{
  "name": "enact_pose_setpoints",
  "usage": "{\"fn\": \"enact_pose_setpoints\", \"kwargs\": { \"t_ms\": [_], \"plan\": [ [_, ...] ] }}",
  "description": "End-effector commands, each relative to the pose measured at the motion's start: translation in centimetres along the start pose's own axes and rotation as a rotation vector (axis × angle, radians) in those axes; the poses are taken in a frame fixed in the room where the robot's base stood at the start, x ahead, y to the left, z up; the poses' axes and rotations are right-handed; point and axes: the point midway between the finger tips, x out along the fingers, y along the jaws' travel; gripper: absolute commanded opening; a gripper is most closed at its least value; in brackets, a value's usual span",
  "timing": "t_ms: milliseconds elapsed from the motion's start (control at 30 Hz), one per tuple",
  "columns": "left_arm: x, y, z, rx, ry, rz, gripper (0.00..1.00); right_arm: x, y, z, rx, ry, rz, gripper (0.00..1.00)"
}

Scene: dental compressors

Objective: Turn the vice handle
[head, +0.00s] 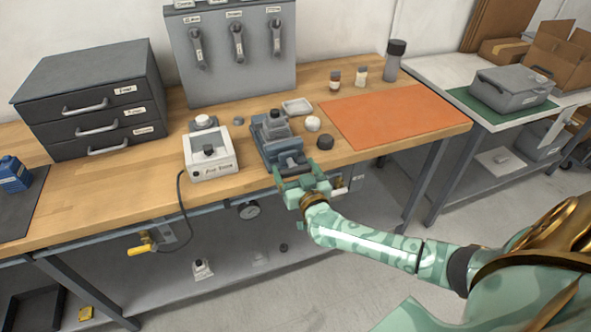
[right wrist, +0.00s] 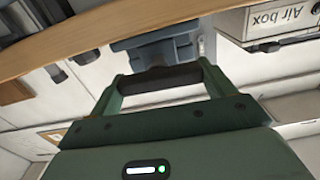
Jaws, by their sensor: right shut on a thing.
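The blue-grey vice (head: 268,138) stands at the front edge of the wooden bench, and its body also shows upside down in the right wrist view (right wrist: 160,48). My right gripper (head: 293,170) is at the vice's front end. In the right wrist view the gripper (right wrist: 162,84) has a finger at each end of the dark vice handle (right wrist: 160,78), which lies crosswise between them. The gripper is shut on this handle. In the head view the gripper partly hides the handle. My left gripper is not in view.
A white labelled air box (head: 210,152) stands left of the vice; it shows in the right wrist view (right wrist: 275,22). A dark puck (head: 325,142) and white ball (head: 312,123) sit close right. An orange mat (head: 393,115) lies clear further right.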

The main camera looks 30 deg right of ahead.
Motion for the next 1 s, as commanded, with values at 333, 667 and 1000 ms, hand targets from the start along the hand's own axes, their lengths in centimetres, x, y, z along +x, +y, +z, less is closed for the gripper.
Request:
{"fn": "enact_pose_setpoints", "kwargs": {
  "t_ms": [333,667,1000],
  "plan": [
    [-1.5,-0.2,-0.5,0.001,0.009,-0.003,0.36,-0.1,0.1,-0.1,0.224,-0.004,0.001,0.59],
    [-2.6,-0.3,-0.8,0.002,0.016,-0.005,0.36,-0.1,0.2,0.1,0.534,-0.004,0.002,0.59],
    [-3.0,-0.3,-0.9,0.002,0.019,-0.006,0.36,-0.1,0.3,0.4,0.858,-0.005,0.002,0.59]
  ]
}}
